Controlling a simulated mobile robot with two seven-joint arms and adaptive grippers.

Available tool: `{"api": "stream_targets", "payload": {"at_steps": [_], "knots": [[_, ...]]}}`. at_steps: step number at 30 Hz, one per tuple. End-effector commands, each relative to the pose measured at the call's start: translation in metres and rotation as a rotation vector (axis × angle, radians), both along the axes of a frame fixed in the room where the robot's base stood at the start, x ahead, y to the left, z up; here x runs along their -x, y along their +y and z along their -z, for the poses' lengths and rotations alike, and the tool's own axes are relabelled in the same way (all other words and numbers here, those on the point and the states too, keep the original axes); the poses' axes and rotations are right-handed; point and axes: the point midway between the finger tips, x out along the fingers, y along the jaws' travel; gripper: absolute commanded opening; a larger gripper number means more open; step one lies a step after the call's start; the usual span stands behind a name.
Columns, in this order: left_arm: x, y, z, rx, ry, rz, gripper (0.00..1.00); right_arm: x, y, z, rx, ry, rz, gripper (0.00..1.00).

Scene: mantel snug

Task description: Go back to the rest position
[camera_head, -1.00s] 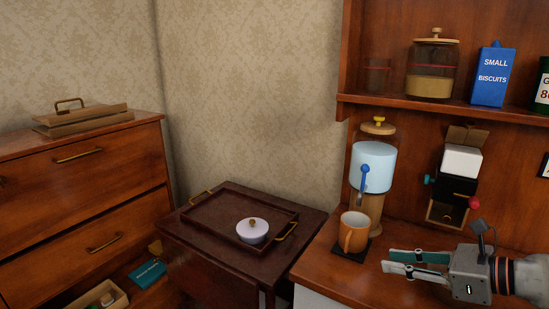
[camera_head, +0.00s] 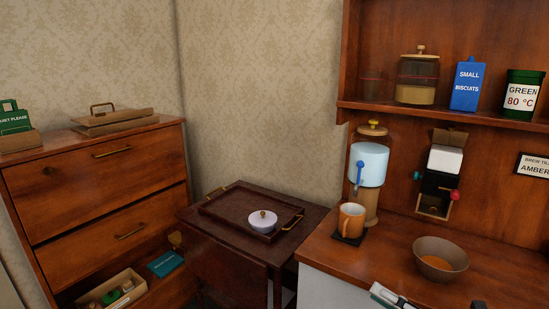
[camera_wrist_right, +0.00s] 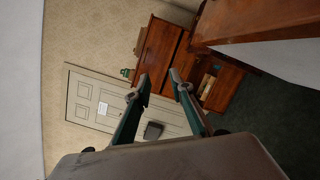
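My right gripper (camera_head: 392,297) shows only in part at the bottom edge of the head view, low in front of the wooden counter (camera_head: 335,257). In the right wrist view its two fingers (camera_wrist_right: 159,76) are spread apart with nothing between them. Past them that view shows a pale door (camera_wrist_right: 100,104) and the chest of drawers (camera_wrist_right: 160,50). My left gripper is in neither view. A brown bowl (camera_head: 440,258) with orange-brown contents sits farther right on the counter.
A shelf (camera_head: 440,108) above holds jars and tins. A low dark table (camera_head: 238,246) bears a tray (camera_head: 222,216) with a lidded white bowl (camera_head: 262,221). The counter between mug and bowl is clear.

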Motion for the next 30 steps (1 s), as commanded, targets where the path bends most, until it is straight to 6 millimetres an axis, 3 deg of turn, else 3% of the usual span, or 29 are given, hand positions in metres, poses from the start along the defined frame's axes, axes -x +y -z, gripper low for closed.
{"api": "stream_targets", "payload": {"at_steps": [5, 8, 12, 15, 18, 24, 30], "knots": [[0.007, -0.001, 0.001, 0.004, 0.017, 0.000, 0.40, 0.009, -0.015, 0.055, -0.493, 0.338, 0.199, 0.22], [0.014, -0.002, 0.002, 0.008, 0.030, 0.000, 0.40, 0.022, -0.024, 0.104, -0.746, 0.546, 0.334, 0.22], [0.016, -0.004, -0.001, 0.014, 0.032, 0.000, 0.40, 0.062, -0.024, 0.187, -1.070, 0.853, 0.539, 0.22], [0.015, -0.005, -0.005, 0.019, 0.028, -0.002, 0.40, 0.098, -0.013, 0.239, -1.248, 1.046, 0.667, 0.22], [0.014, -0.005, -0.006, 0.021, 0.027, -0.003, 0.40, 0.132, 0.002, 0.276, -1.376, 1.197, 0.769, 0.22], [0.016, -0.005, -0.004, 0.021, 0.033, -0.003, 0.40, 0.171, 0.023, 0.311, -1.502, 1.358, 0.871, 0.22], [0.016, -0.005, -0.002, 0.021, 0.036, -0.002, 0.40, 0.176, 0.026, 0.315, -1.518, 1.379, 0.884, 0.22]]}}
